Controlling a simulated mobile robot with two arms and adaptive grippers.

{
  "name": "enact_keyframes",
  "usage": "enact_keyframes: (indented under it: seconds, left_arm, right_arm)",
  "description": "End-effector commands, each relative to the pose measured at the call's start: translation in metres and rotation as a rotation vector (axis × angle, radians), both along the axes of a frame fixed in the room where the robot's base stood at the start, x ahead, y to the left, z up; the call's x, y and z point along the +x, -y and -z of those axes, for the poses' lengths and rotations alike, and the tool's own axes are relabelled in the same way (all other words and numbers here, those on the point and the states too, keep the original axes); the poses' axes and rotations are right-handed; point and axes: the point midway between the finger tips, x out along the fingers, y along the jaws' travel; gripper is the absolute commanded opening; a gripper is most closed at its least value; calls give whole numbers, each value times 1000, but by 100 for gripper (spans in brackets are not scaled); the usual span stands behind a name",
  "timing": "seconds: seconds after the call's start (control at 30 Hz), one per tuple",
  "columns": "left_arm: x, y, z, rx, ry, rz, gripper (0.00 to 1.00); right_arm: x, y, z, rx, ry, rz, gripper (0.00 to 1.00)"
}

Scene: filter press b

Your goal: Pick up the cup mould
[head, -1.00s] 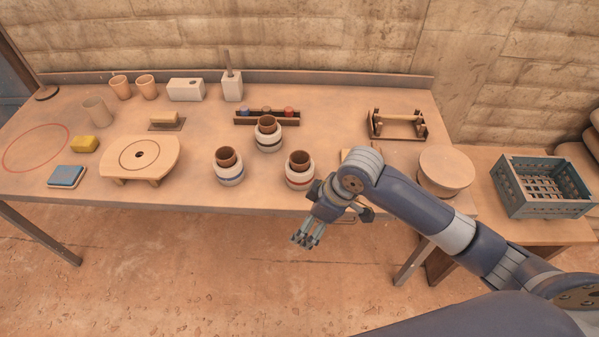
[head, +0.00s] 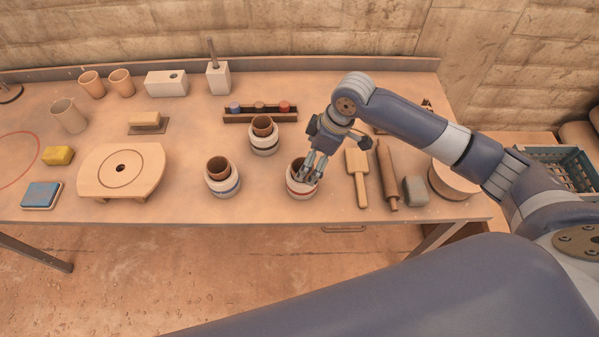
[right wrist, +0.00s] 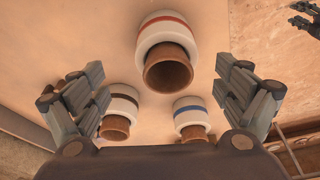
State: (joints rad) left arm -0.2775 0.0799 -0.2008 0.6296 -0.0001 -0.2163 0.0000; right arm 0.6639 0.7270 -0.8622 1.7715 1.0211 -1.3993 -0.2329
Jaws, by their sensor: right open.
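Three white round moulds, each with a brown cup-shaped piece in its top, stand upright on the table. The red-banded cup mould (head: 293,186) is nearest my right gripper (head: 310,172). In the right wrist view the red-banded mould (right wrist: 164,32) lies between the spread fingers. A dark gripper, seemingly my left (right wrist: 304,22), shows at that view's top right corner; its opening is unclear.
A wooden paddle (head: 358,172), a rolling pin (head: 388,172) and a grey block (head: 415,190) lie right of the red-banded mould. A rack with coloured pieces (head: 240,116) is behind. The table's front edge is close.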

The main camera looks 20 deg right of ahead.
Motion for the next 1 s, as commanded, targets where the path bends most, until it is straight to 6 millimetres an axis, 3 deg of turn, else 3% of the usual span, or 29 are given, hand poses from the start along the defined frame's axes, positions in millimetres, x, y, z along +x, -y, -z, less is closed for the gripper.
enact_keyframes:
  seconds: [0.1,0.3,0.47,0.7,0.97,1.0]
  left_arm:
    - [-22,-1,-1,3,-33,0,40]
    - [-48,-3,-2,7,-69,0,40]
    - [-42,-3,-11,6,-60,-1,40]
    - [-11,0,-17,1,-13,-1,40]
    - [-17,-1,-16,2,-25,-1,40]
    - [-20,-1,-16,3,-28,-1,40]
  right_arm:
    - [2,-6,19,0,-4,2,92]
    - [4,-9,34,0,-1,-1,92]
    - [4,-16,53,-1,-5,1,92]
    - [8,-23,80,-2,-1,0,92]
    - [9,-23,83,-2,1,1,92]
    - [9,-23,83,-1,0,0,83]
